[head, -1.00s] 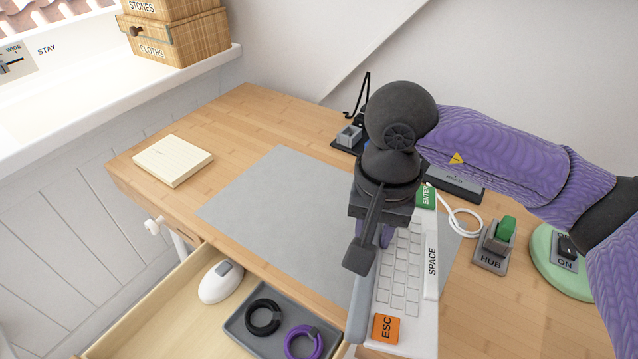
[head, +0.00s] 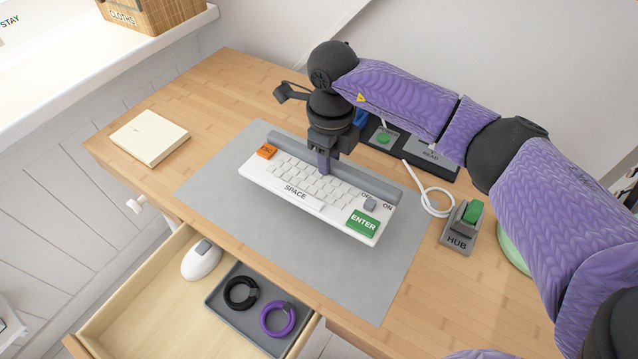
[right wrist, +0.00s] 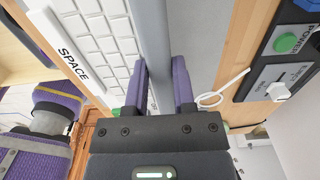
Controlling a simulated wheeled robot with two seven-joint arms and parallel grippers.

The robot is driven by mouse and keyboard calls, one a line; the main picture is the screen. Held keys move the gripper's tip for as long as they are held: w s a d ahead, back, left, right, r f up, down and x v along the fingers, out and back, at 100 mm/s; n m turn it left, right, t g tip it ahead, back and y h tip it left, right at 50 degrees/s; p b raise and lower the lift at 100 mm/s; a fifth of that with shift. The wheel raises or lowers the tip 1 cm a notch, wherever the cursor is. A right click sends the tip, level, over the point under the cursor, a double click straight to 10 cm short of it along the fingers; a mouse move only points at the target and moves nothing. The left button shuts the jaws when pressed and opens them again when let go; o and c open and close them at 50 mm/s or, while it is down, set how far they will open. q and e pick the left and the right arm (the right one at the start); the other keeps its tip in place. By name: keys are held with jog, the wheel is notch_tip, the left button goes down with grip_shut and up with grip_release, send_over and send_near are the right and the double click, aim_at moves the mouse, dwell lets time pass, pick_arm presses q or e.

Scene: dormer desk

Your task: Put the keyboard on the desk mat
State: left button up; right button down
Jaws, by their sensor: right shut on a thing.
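The white keyboard (head: 290,189) has an orange ESC key, a green ENTER key and a grey bar along its back edge. In the head view it is over the grey desk mat (head: 230,222), with ESC to the left and SPACE towards the front. I cannot tell for sure whether it touches the mat. My right gripper (head: 326,168) is shut on the keyboard's grey back bar. In the right wrist view its purple fingers (right wrist: 166,88) stand on both sides of that bar (right wrist: 151,40). My left gripper is not in the head view.
An open drawer (head: 150,300) in front holds a white mouse (head: 201,260) and a grey tray (head: 226,321) with black and purple rings. A notepad (head: 150,137) lies at left.

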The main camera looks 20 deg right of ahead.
aim_at(329, 180)
notch_tip(329, 180, down, 6)
jog(key=shift+f+b, duration=0.1)
jog(key=shift+b, duration=0.9)
jog(key=shift+r, duration=0.2)
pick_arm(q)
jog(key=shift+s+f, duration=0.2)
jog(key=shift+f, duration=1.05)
pick_arm(e)
jog(key=shift+f, duration=0.15)
jog(key=c, duration=0.8)
grip_release()
jog(key=o, duration=0.3)
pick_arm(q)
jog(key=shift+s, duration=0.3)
pick_arm(e)
jog(key=shift+o, duration=0.3)
pick_arm(q)
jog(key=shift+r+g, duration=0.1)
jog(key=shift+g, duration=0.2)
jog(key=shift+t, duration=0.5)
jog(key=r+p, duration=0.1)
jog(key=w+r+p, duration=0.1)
jog(key=p, duration=0.1)
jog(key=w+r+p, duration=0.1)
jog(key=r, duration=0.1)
pick_arm(e)
notch_tip(329, 180, up, 12)
jog(key=shift+r, duration=0.15)
